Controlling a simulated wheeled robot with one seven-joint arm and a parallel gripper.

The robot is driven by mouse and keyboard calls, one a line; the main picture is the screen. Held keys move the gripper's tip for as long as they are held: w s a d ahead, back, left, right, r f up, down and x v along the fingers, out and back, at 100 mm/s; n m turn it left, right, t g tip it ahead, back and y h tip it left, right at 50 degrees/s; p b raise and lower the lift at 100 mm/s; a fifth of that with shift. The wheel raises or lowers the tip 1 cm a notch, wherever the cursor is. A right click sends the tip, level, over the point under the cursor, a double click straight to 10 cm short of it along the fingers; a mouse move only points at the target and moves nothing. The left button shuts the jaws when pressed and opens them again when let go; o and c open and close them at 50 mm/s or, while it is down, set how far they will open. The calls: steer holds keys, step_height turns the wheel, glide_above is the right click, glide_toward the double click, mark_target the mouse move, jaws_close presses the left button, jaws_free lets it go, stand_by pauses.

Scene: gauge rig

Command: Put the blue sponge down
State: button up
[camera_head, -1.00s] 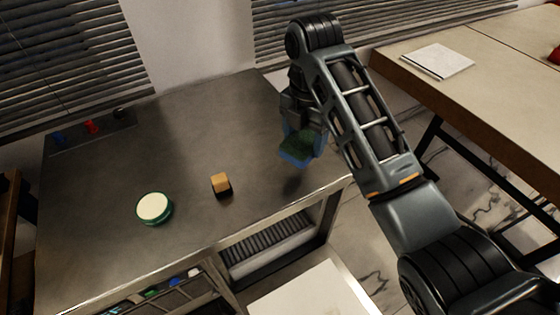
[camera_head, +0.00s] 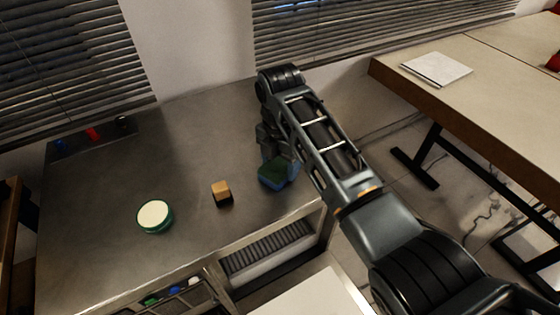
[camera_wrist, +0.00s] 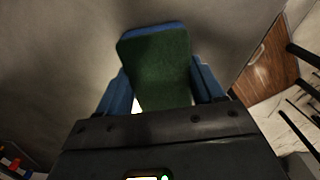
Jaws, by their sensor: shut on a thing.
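The blue sponge (camera_head: 273,176) has a green top face and shows in the head view at the right part of the metal table (camera_head: 110,180). My gripper (camera_head: 284,168) is shut on it, partly hidden by my arm. In the wrist view the sponge (camera_wrist: 158,68) sits between my two blue fingers, green face toward the camera. The sponge is at or just above the tabletop; I cannot tell whether it touches.
A wooden block with a dark base (camera_head: 221,193) stands left of the sponge. A round green-rimmed, cream-topped container (camera_head: 155,215) is farther left. Small coloured items (camera_head: 93,135) lie at the back left. A second table (camera_head: 500,70) with a paper pad (camera_head: 437,68) is at right.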

mark_target(280, 165)
steer(key=o, duration=0.9)
steer(key=shift+f, duration=0.15)
steer(key=shift+o, duration=0.2)
step_height(280, 165, up, 12)
steer(key=p, duration=0.1)
steer(key=shift+r, duration=0.2)
